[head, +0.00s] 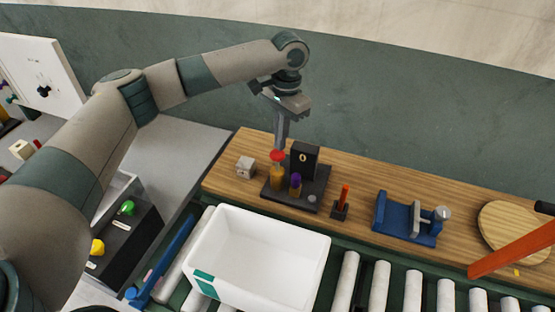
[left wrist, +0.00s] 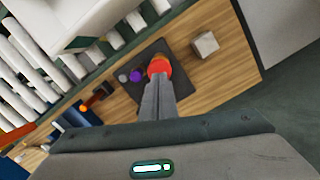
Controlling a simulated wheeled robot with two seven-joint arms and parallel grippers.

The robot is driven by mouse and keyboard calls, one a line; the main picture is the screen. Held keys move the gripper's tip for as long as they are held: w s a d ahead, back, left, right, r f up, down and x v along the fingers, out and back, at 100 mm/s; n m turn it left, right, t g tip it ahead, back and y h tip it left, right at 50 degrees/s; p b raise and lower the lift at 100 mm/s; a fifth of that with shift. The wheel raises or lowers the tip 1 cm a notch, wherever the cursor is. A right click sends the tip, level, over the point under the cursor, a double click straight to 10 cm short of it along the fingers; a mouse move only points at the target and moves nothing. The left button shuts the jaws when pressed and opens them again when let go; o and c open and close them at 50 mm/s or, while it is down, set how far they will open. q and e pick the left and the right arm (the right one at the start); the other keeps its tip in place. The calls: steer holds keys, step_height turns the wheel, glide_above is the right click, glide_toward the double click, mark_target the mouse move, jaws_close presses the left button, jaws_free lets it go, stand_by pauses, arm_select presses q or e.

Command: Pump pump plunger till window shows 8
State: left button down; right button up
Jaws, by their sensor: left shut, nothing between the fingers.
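The pump has a red plunger top (head: 277,155) over an orange body (head: 277,178), on a dark base plate (head: 275,195). The red top also shows in the left wrist view (left wrist: 159,66). Behind it stands a black box with the window (head: 303,158), which reads 0. A purple knob (head: 295,180) and a grey button (head: 312,198) are on the same plate. My left gripper (head: 280,146) points down, shut and empty, with its tips just over the red top. I cannot tell whether they touch it. My right gripper is not in view.
A pale cube (head: 245,167) lies left of the plate. An orange-handled tool in a black stand (head: 340,208) and a blue fixture (head: 405,220) are to the right. A white bin (head: 270,250) sits in front on the rollers. An orange bar (head: 515,250) crosses the right edge.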

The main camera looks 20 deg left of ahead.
arm_select(q)
steer(key=shift+f, duration=0.4)
steer(key=shift+s+f, duration=0.1)
steer(key=shift+f, duration=1.7)
steer(key=shift+w+d+r+p, duration=0.25)
steer(key=shift+w+r+p, duration=0.1)
steer(key=shift+r+p, duration=0.1)
steer(key=shift+w+d+r+p, duration=0.1)
steer(key=shift+w+d+p, duration=0.15)
steer(key=shift+w, duration=0.3)
steer(key=shift+w+d+p, duration=0.2)
steer(key=shift+w+d, duration=0.05)
steer(key=shift+w, duration=0.25)
steer(key=shift+r, duration=0.1)
steer(key=shift+r, duration=0.1)
